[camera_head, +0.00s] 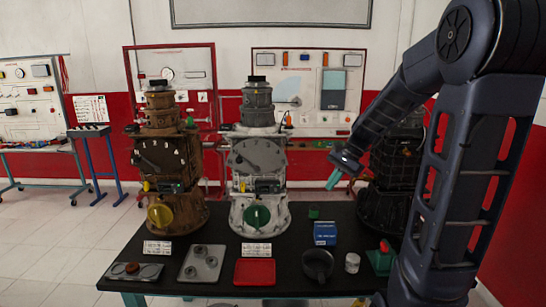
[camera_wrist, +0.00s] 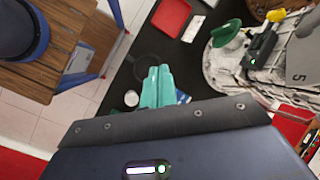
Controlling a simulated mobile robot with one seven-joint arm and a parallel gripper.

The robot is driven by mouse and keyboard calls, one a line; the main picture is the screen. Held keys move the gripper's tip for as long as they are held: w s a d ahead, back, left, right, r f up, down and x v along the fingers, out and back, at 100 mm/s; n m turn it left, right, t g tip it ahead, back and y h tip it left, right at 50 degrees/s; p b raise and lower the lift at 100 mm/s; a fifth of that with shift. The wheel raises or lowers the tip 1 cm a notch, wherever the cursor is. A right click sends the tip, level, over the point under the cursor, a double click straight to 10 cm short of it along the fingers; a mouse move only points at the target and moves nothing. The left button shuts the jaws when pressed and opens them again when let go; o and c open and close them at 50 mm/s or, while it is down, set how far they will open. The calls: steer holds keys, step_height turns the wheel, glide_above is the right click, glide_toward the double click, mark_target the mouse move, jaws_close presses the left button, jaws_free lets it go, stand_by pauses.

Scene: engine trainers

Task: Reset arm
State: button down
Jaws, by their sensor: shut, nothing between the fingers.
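My arm stands at the right in the head view and reaches in over the right part of the black table (camera_head: 205,250). My gripper (camera_head: 333,180) is empty, with teal fingers pointing down and left, in the air above the table. In the wrist view my gripper (camera_wrist: 157,75) shows its two teal fingers side by side and shut. A grey engine trainer (camera_head: 260,155) stands left of my gripper. A dark engine trainer (camera_head: 395,165) stands behind my arm and is partly hidden.
A brown engine trainer (camera_head: 165,155) stands at the left. Along the table's front lie a grey plate (camera_head: 202,263), a red tray (camera_head: 255,272), a black round pan (camera_head: 317,264), a blue box (camera_head: 325,233), a white jar (camera_head: 352,262) and a green box with a red button (camera_head: 382,258).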

steer(key=s+d+r+n+t+h, duration=0.2)
steer(key=s+d+n+h, duration=0.1)
steer(key=s, duration=0.5)
steer(key=s+d+r+n+t+h, duration=0.2)
steer(key=s+d+n, duration=0.3)
steer(key=s, duration=0.4)
steer(key=shift+d+r+n+t+h, duration=0.15)
steer(key=shift+n+t+h, duration=0.25)
steer(key=shift+t, duration=0.2)
